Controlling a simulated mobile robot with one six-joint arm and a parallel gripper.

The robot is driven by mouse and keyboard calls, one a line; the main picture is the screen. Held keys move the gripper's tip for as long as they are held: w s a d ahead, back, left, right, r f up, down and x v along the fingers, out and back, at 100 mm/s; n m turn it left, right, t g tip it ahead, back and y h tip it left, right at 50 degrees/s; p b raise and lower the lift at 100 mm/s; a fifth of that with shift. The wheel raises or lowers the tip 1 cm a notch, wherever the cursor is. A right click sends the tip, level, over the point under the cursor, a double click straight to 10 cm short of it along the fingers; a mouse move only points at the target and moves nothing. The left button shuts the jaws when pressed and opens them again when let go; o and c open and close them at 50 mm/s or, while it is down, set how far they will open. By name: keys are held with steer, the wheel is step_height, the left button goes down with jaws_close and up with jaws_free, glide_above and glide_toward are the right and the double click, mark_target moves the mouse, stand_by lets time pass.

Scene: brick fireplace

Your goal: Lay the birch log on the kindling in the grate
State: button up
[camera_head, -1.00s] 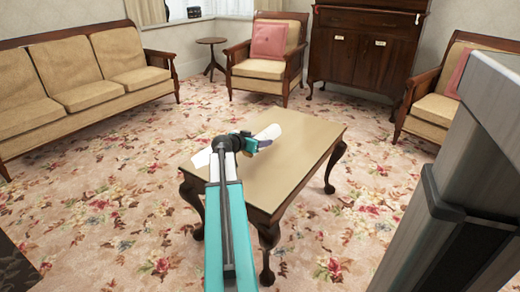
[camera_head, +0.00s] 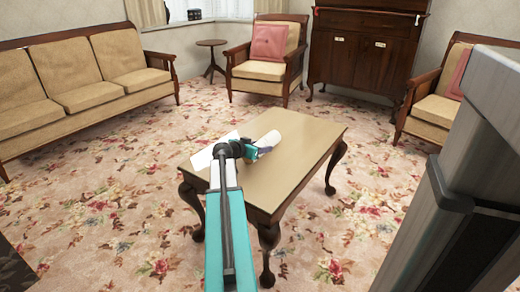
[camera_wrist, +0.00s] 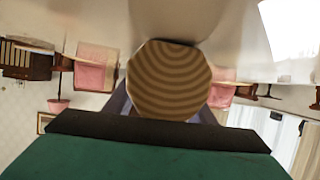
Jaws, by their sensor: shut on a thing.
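The birch log (camera_head: 270,139) is a pale, short round piece over the wooden coffee table (camera_head: 300,165) in the head view. In the wrist view its ringed, sawn end (camera_wrist: 168,82) faces the camera. My gripper (camera_head: 257,151) is shut on the log; its fingers are partly hidden behind the log in the wrist view. Whether the log touches the table top is hard to tell. Neither the grate nor the kindling shows in any view.
A flat white thing (camera_head: 205,156), perhaps paper, lies on the table beside my arm. A sofa (camera_head: 85,80) stands left, armchairs (camera_head: 265,65) and a dark cabinet (camera_head: 365,50) at the back. Floral carpet (camera_head: 110,190) lies open around the table.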

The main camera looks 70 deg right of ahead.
steer(key=o, duration=1.5)
steer(key=shift+r, duration=0.1)
steer(key=shift+p+v, duration=1.5)
steer(key=shift+v, duration=4.5)
